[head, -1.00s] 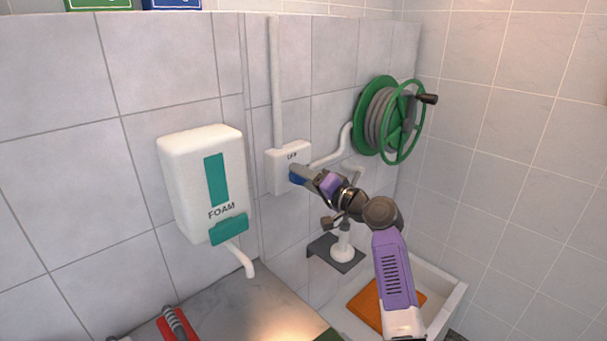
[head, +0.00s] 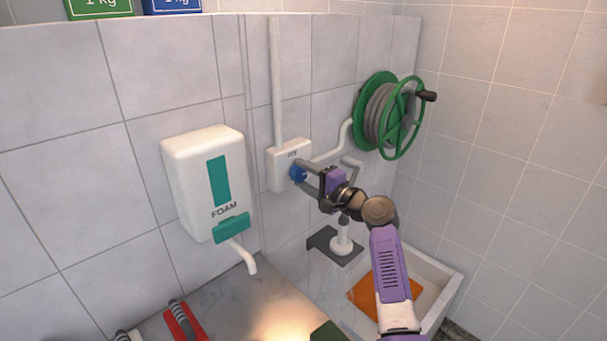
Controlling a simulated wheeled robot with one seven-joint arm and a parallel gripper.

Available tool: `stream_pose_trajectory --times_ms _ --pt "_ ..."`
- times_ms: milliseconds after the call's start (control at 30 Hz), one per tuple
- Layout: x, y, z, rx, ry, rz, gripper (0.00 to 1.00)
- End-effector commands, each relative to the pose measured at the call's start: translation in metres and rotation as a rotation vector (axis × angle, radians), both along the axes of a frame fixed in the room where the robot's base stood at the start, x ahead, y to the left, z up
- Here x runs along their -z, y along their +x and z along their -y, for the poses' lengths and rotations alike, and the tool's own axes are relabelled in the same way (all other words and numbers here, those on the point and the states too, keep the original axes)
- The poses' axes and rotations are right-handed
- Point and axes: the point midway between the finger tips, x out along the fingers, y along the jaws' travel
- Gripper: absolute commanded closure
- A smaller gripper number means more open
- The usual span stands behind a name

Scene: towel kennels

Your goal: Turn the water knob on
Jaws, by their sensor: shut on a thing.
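The fingers hide part of the knob. Faint pale streaks, perhaps water, show below the black shelf; I cannot tell surely.
A white FOAM dispenser (head: 211,184) hangs to the left. A green hose reel (head: 392,115) is mounted at the right. A black shelf (head: 325,241) with a white fixture is below my arm, above a white basin (head: 437,283) holding an orange towel (head: 395,295).

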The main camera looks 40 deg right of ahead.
Motion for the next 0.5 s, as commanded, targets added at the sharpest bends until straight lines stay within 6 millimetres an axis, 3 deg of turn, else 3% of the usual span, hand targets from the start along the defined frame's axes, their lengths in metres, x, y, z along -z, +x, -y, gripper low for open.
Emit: stream_pose_trajectory --times_ms 367,400,500 --pt "0.0024 -0.0009 0.0013 0.002 0.008 -0.003 0.92" --pt "0.0024 -0.0009 0.0013 0.002 0.008 -0.003 0.47" --pt "0.0020 -0.0008 0.0011 0.002 0.008 -0.002 0.30"
